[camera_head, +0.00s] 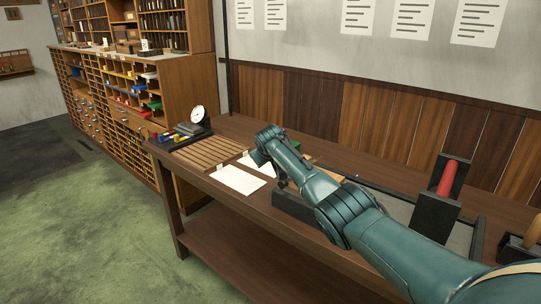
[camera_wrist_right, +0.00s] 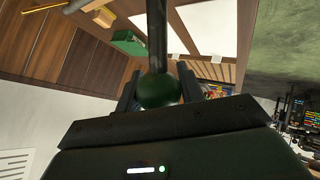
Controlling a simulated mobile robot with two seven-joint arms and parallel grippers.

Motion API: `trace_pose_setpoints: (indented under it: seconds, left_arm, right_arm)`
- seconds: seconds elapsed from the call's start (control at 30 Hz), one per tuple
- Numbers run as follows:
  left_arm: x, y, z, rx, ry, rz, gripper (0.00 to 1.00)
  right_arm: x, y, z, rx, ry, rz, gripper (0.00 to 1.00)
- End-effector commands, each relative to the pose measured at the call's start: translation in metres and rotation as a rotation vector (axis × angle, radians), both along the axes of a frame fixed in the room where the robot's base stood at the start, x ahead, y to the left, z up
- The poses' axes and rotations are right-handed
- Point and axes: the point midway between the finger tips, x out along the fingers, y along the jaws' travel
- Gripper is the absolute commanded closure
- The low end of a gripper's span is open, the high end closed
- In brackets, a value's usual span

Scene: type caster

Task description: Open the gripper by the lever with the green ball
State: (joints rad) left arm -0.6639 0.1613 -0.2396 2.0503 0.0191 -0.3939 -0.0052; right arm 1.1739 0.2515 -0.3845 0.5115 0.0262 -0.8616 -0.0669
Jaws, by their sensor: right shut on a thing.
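The green ball (camera_wrist_right: 160,92) sits at the end of a dark lever bar (camera_wrist_right: 157,35) in the right wrist view. My right gripper (camera_wrist_right: 159,86) has a dark finger on each side of the ball and is shut on it. In the head view my right arm reaches in from the lower right, with its hand (camera_head: 259,158) low over the table beside white sheets (camera_head: 238,179). The ball and fingertips are hidden there. I cannot make out the gripper that the lever belongs to. My left gripper is not in view.
A slatted wooden tray (camera_head: 208,152) and a device with a white dial (camera_head: 198,115) stand at the table's left. A small green box (camera_wrist_right: 128,42) lies near the lever. A red roller (camera_head: 447,178) stands at right. The table (camera_head: 190,190) backs onto a panelled wall.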

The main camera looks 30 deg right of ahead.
Motion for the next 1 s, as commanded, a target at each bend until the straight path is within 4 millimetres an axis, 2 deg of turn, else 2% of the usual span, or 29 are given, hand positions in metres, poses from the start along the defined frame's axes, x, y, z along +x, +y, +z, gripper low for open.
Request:
trace_pose_setpoints:
  seconds: [0.73,0.77,1.0]
  left_arm:
    - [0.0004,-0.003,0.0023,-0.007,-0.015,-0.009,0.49]
    - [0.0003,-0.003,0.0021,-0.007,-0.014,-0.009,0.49]
    - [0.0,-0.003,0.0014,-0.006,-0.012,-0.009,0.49]
  right_arm:
    - [-0.0008,0.0003,-0.0054,-0.03,0.067,0.002,1.0]
    - [-0.0008,0.0003,-0.0054,-0.03,0.067,0.002,0.6]
    - [-0.0009,0.0,-0.0054,-0.029,0.066,0.001,0.41]
